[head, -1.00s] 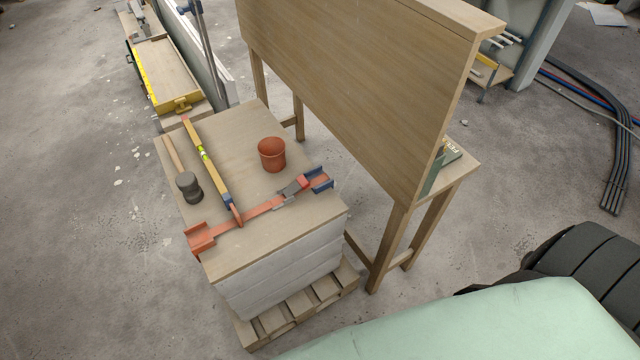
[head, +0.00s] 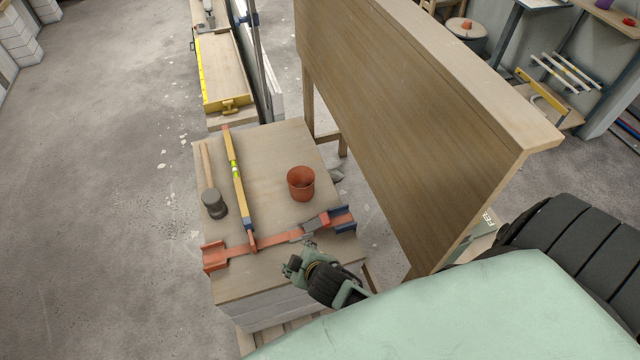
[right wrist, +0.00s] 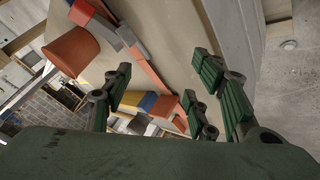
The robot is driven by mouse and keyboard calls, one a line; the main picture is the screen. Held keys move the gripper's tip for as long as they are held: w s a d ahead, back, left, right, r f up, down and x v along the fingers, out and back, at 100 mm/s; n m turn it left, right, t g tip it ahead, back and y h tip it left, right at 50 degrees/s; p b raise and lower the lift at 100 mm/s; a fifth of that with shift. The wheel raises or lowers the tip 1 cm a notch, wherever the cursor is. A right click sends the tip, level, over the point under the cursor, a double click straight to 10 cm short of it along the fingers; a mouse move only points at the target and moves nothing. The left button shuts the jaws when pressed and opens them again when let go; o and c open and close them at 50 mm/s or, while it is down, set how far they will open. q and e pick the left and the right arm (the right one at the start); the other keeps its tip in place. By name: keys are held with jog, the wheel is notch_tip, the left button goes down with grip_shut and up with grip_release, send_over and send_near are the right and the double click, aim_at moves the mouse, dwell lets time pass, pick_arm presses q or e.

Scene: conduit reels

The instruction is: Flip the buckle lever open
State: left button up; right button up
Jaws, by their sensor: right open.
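An orange strap (head: 272,241) runs across the near part of the wooden-topped stack. Its grey buckle (head: 309,227) with a red part (head: 324,218) sits near the strap's right end, beside a blue corner piece (head: 344,219). The lever looks folded down along the strap, but it is small. My right gripper (head: 297,262) is open and empty just on the near side of the strap, apart from the buckle. In the right wrist view the open fingers (right wrist: 160,93) frame the strap (right wrist: 148,72) beyond them, with the grey buckle (right wrist: 126,36) up left. My left gripper is not in view.
A terracotta pot (head: 301,184) stands behind the buckle. A yellow level (head: 236,178) and a mallet (head: 214,203) lie to the left. A tall wooden panel (head: 420,130) rises close on the right. An orange corner piece (head: 214,256) holds the strap's left end.

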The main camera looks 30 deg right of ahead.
jog(key=w+a+r+n+t+y+p, duration=0.1)
jog(key=w+a+r+n+t+y, duration=0.1)
jog(key=w+a+r+n+y, duration=0.35)
jog(key=w+a+r+n+t+y+p, duration=0.1)
jog(key=w+a+r+n+t+y, duration=0.15)
jog(key=w+a+r+n, duration=0.65)
jog(key=s+a+f+n+g+y, duration=0.1)
jog(key=s+a+n+y, duration=0.1)
jog(key=a+n, duration=0.5)
jog(key=n+g+h+p, duration=0.3)
jog(key=n+g+h, duration=1.05)
jog(key=n, duration=0.85)
send_near(322, 219)
jog(key=shift+s+a+f+t, duration=0.1)
jog(key=shift+s+f+t, duration=0.4)
jog(key=shift+f, duration=0.05)
jog(key=shift+d+f, duration=0.2)
jog(key=shift+d, duration=0.15)
jog(key=b+x, duration=0.3)
jog(key=x, duration=0.4)
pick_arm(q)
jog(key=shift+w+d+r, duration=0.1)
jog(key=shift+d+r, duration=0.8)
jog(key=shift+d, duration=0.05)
